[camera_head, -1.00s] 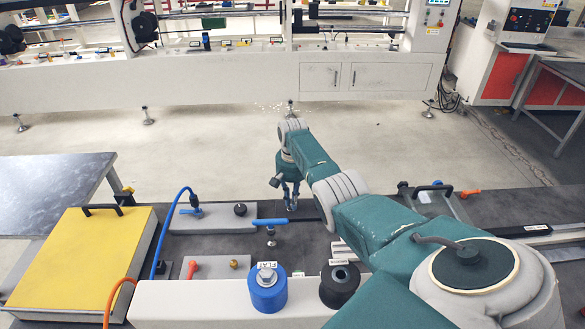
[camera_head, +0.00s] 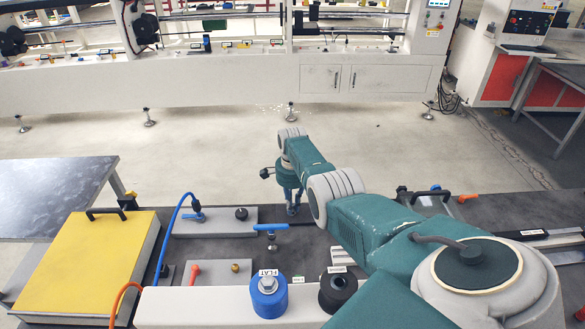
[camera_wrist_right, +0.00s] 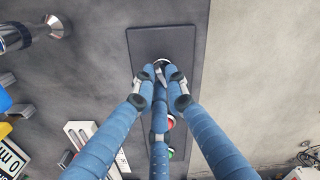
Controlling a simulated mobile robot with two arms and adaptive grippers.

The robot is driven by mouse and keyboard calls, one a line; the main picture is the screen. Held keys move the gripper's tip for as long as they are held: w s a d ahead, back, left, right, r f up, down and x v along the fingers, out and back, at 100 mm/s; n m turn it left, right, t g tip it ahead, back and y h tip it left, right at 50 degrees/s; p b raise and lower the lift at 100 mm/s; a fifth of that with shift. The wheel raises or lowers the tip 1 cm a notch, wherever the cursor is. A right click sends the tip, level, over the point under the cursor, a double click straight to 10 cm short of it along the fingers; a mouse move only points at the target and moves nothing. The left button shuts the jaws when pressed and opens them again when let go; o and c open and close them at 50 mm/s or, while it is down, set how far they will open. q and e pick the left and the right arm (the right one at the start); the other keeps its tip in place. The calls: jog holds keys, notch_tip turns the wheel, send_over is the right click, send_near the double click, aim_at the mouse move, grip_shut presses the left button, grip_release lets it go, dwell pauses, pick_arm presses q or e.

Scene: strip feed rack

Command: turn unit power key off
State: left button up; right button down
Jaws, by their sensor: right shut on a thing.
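My right gripper (camera_head: 292,209) reaches down over the far edge of the dark bench, in the middle of the head view. In the right wrist view its three blue fingers (camera_wrist_right: 161,84) close together on a small silvery and dark piece, which I take to be the power key (camera_wrist_right: 160,66). It sits on a long dark grey panel (camera_wrist_right: 165,40). The fingertips cover most of it, so its angle cannot be read. My left gripper is in neither view.
A red button (camera_wrist_right: 170,122) and a green one (camera_wrist_right: 171,153) lie lower on the panel. On the bench, a blue-handled valve (camera_head: 271,227), a blue knob (camera_head: 268,294), a black knob (camera_head: 338,288) and a yellow-topped box (camera_head: 85,254) stand nearby. Open floor lies beyond.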

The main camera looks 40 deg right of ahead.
jog(key=m, duration=0.5)
jog(key=shift+a, duration=0.1)
jog(key=shift+w, duration=0.1)
dwell(0.3)
jog(key=shift+r, duration=0.1)
jog(key=c, duration=1.8)
grip_release()
jog(key=shift+o, duration=0.2)
notch_tip(320, 180, up, 12)
